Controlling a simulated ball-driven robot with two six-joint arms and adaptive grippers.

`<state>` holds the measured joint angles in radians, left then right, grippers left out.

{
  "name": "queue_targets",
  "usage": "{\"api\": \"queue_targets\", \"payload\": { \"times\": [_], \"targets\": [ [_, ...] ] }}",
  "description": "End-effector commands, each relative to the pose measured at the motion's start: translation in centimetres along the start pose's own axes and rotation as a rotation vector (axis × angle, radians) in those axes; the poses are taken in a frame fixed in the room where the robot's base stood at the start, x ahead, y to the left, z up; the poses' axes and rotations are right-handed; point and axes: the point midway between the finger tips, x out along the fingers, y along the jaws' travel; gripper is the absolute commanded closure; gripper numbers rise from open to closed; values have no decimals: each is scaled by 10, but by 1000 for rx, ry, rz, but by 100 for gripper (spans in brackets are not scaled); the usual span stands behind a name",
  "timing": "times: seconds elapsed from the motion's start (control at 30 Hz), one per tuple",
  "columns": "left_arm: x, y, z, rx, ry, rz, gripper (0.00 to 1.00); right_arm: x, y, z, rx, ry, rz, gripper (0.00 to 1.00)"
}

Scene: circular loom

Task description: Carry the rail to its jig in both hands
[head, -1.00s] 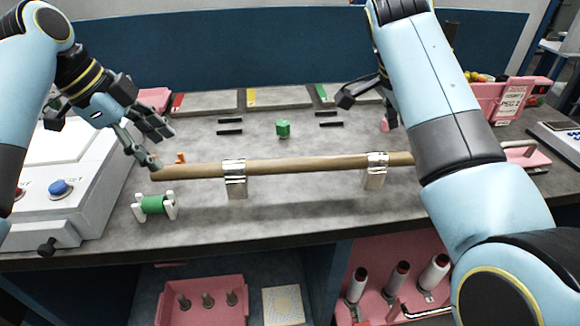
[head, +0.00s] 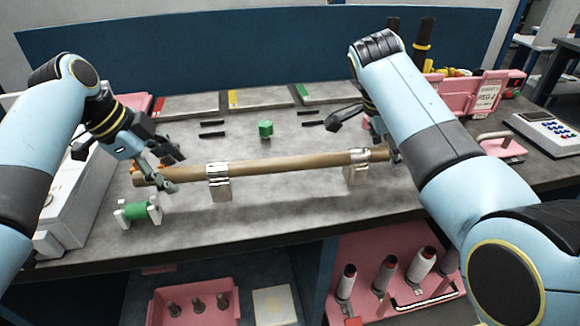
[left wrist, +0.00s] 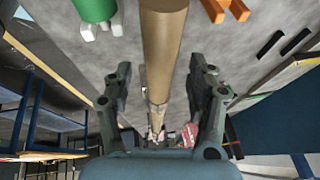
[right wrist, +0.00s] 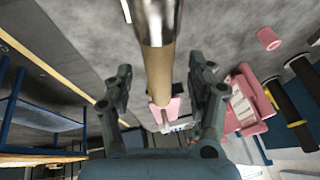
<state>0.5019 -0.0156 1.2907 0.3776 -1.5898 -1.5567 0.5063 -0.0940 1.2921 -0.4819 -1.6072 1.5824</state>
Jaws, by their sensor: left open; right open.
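The rail (head: 275,166) is a long tan rod lying across two silver-topped stands, the left stand (head: 218,180) and the right stand (head: 357,165). My left gripper (head: 165,180) is at the rail's left end, open; in the left wrist view the rail (left wrist: 163,50) runs between its fingers (left wrist: 163,95). My right gripper (head: 388,152) is at the rail's right end, partly hidden by my arm. In the right wrist view the rail (right wrist: 159,70) lies between its open fingers (right wrist: 160,90). I cannot tell which thing is the jig.
A green spool on a white holder (head: 138,211) stands in front of the rail's left end. Pink boxes (head: 478,95) are at the back right. The table middle is mostly clear.

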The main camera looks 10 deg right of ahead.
Motion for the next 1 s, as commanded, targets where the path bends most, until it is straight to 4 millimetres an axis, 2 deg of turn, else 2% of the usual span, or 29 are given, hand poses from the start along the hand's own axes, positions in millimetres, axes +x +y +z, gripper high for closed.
{"api": "queue_targets", "payload": {
  "times": [0.2,0.57,1.0],
  "targets": [
    [21,-1,0,0,1,-1,43,22,0,0,-1,1,1,43],
    [25,0,0,0,0,-1,43,26,0,0,0,0,-1,43],
    [25,0,0,0,0,-1,99,25,0,0,-1,0,-1,99]
  ]
}}
